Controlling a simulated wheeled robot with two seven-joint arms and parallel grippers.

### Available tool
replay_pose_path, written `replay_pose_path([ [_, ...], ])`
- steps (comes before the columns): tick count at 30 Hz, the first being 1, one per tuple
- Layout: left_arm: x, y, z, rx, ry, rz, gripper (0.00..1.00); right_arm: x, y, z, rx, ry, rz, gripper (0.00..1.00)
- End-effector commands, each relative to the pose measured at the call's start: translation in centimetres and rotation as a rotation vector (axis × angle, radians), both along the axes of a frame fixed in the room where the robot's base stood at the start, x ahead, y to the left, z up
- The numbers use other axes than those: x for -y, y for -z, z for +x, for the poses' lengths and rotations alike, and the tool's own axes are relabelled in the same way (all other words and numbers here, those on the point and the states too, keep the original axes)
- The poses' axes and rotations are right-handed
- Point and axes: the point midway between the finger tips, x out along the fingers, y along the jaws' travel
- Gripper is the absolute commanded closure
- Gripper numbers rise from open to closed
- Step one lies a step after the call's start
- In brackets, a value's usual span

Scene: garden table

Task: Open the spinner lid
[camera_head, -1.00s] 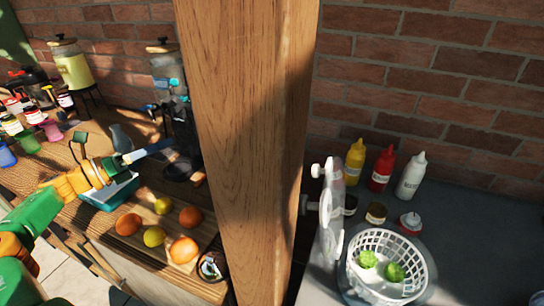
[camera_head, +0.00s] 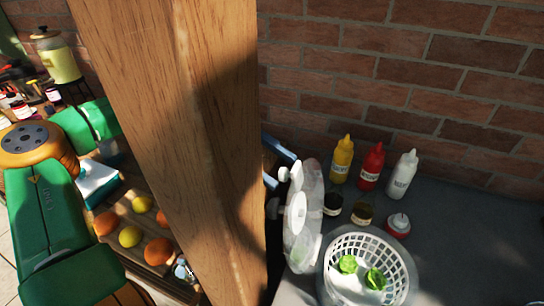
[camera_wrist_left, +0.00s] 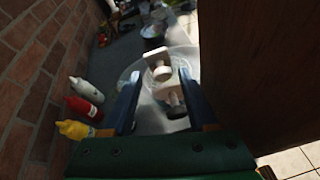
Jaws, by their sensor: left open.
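The salad spinner's clear lid (camera_head: 303,232) stands upright on edge at the left side of the spinner, with white knobs facing left. The spinner's white basket (camera_head: 393,262) is uncovered and holds green lettuce pieces (camera_head: 348,265). My left gripper (camera_head: 284,171) reaches from behind the wooden post, its blue fingers open beside the lid's upper knob. In the left wrist view, the open fingers (camera_wrist_left: 160,92) have the white knob parts (camera_wrist_left: 160,72) between or just beyond them; I cannot tell whether they touch. My right gripper is not in view.
A thick wooden post (camera_head: 190,130) hides much of my left arm. Yellow (camera_head: 341,160), red (camera_head: 372,167) and white (camera_head: 402,175) bottles stand behind the spinner by the brick wall. Small jars stand between. The grey counter (camera_head: 470,235) is clear at right.

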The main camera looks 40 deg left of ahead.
Motion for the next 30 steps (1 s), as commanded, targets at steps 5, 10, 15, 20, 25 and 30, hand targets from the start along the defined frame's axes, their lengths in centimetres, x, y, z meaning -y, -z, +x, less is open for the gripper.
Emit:
replay_pose_path([
  [5,0.06,0.09,0.03,-0.001,-0.001,0.000,0.42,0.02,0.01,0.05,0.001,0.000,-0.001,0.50],
  [10,0.04,0.08,0.03,-0.001,-0.001,0.000,0.74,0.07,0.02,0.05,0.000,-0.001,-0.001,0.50],
  [15,0.04,0.11,0.01,-0.001,-0.001,0.001,1.00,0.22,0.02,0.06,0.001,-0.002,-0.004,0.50],
  [20,0.03,0.14,0.01,-0.002,-0.001,0.001,1.00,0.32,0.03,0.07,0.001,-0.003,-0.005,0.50],
  [25,0.02,0.19,0.00,-0.002,0.000,0.002,1.00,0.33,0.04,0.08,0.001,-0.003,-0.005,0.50],
  [30,0.02,0.22,-0.02,-0.003,0.000,0.003,1.00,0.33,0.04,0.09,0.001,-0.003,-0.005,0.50],
])
